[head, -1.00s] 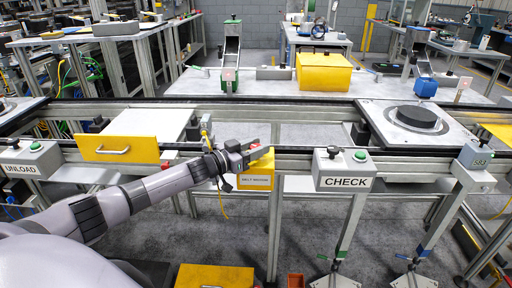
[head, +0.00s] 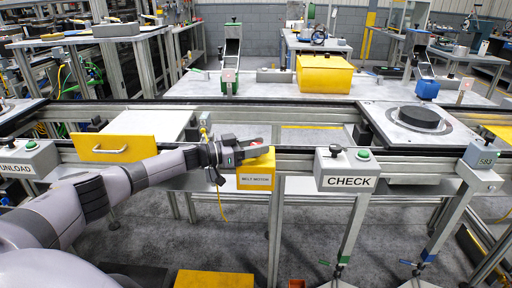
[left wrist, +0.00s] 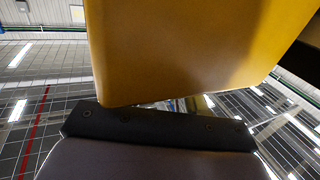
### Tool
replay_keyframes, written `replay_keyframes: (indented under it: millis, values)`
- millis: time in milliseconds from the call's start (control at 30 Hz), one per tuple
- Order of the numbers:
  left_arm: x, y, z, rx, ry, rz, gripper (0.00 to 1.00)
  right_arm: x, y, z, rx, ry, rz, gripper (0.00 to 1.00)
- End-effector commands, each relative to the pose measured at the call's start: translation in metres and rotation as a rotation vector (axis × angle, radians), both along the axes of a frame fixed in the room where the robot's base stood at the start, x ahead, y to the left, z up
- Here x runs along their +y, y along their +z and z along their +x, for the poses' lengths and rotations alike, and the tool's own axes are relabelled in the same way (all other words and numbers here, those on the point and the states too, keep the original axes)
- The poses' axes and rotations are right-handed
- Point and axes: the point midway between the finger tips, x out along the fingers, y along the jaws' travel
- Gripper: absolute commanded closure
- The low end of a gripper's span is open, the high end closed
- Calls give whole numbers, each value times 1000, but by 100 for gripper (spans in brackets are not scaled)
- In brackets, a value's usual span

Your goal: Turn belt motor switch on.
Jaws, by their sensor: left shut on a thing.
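The yellow belt motor box (head: 257,172), with a white label on its front, sits on the front rail of the conveyor in the middle of the head view. My left gripper (head: 254,148) reaches in from the left and is shut on the belt motor switch at the top of this box. A small red part shows at the fingertips. The fingers hide most of the switch, so its position cannot be told. In the left wrist view a yellow box face (left wrist: 195,50) fills the upper middle, close to the camera. My right gripper is not in view.
The CHECK box (head: 345,168), with a green and a dark button, stands to the right on the same rail. A yellow drawer front (head: 115,148) and the UNLOAD box (head: 28,160) are to the left. A yellow cable hangs near the gripper.

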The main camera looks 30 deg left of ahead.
Motion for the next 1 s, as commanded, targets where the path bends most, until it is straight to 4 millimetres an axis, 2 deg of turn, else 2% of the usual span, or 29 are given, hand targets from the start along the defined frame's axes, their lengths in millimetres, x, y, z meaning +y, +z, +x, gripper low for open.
replay_keyframes:
  millis: [33, 167, 200, 233, 533, 667, 767, 1000]
  values:
    - [1, 5, 2, -9, 4, -4, 90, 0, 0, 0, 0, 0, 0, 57]
    - [1, 6, 2, -10, 4, -5, 90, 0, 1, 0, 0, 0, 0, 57]
    - [1, 6, 2, -10, 4, -5, 47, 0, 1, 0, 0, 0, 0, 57]
    - [1, 6, 2, -10, 4, -5, 39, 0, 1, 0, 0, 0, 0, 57]
    - [0, 3, 1, -5, 2, -2, 39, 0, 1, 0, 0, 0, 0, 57]
    - [1, 13, 1, -6, 3, -1, 39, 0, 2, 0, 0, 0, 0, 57]
    - [1, 30, 1, -7, 2, 0, 39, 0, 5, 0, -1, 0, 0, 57]
    - [1, 89, 1, -11, 2, 1, 39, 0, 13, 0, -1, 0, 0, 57]
